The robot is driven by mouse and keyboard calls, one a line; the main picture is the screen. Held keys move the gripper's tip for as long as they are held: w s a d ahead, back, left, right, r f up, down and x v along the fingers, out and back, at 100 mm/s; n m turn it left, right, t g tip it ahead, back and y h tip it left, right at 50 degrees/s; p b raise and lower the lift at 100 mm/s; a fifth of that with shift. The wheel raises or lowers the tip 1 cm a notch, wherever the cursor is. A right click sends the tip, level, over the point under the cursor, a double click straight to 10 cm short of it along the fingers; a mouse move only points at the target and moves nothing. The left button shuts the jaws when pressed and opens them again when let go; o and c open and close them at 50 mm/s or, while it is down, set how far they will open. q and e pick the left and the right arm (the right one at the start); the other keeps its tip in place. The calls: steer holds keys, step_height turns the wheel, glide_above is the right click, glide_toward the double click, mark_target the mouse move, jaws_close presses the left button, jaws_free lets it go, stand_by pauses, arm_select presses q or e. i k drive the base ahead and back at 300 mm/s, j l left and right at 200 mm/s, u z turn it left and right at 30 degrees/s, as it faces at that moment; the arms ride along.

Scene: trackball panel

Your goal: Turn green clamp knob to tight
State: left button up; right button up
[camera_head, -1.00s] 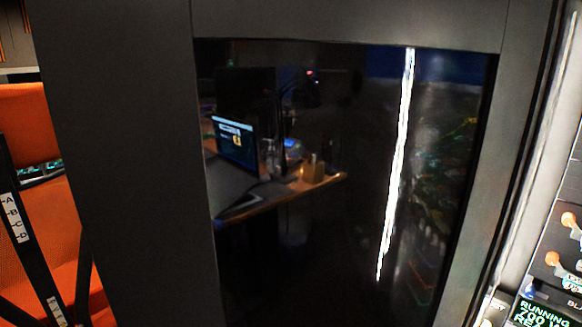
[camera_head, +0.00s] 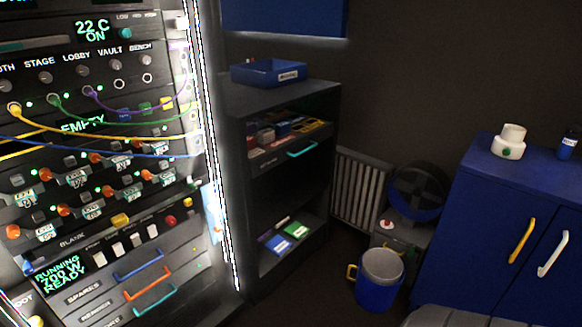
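No knob that I can clearly identify as the green clamp knob shows. A small white device (camera_head: 509,141) with a green round spot on its front stands on top of the blue cabinet (camera_head: 480,215) at the right; I cannot tell whether the spot is a knob. A small teal-green knob (camera_head: 125,33) sits on the upper rack panel beside a "22 C ON" display. Neither of my grippers is in view.
An equipment rack (camera_head: 100,215) with cables, switches and handles fills the left. A dark shelf unit (camera_head: 290,180) with a blue tray (camera_head: 268,73) on top stands beside it. A blue bucket (camera_head: 379,280), a radiator (camera_head: 360,190) and a fan (camera_head: 416,190) stand between shelf and cabinet.

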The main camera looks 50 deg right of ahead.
mark_target(193, 187)
steer(key=z, duration=1.05)
